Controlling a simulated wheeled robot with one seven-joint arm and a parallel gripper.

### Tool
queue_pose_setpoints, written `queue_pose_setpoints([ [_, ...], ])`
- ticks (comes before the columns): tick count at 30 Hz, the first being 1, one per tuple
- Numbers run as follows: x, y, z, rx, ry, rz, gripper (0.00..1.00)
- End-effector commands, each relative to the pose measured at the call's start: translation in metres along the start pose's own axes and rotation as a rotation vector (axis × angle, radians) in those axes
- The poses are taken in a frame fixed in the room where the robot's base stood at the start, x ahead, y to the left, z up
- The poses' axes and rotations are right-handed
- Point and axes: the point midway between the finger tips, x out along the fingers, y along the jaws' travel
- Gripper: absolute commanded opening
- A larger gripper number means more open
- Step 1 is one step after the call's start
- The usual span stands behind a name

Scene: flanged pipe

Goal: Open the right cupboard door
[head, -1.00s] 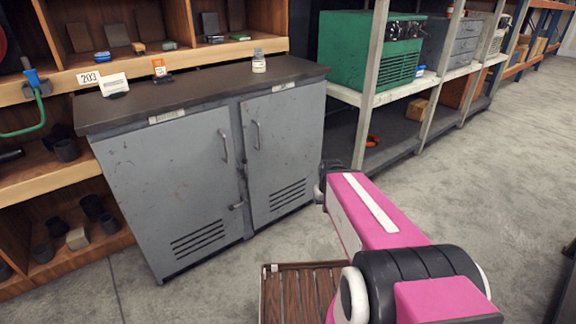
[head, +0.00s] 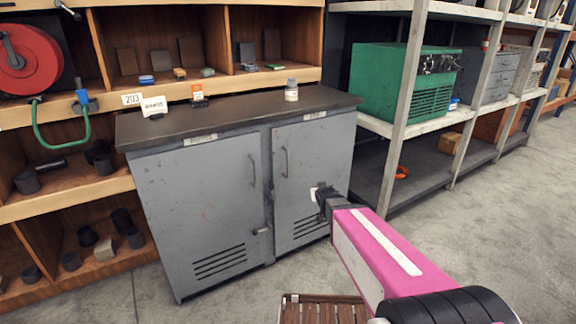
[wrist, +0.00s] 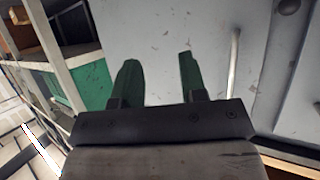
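The grey cupboard has a left door (head: 203,205) and a right door (head: 312,165), both looking shut. The right door has an upright bar handle (head: 285,162) near its left edge and vent slots low down. My gripper (head: 321,193) is in front of the right door, right of and lower than the handle. In the wrist view, which is turned over, my gripper (wrist: 158,62) has two dark green fingers spread apart with nothing between them. The handle (wrist: 234,62) stands just right of the fingers there, outside them. Contact with the door cannot be told.
A small latch (head: 262,230) sits low between the doors. A white bottle (head: 291,90) and signs stand on the cupboard top (head: 230,112). Metal shelving (head: 396,130) with a green unit (head: 405,83) stands close on the right. A wooden slatted thing (head: 322,310) lies low in front.

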Motion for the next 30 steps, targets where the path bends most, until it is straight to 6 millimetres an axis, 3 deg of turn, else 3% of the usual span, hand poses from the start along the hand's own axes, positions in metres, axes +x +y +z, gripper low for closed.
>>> queue_pose_setpoints([
  [4,0.013,-0.044,-0.039,-0.018,0.228,-0.115,0.39],
  [10,0.01,-0.084,-0.069,-0.027,0.416,-0.24,0.39],
  [20,0.017,-0.097,-0.08,-0.029,0.463,-0.276,0.39],
  [30,0.064,-0.111,-0.103,-0.028,0.463,-0.275,0.39],
])
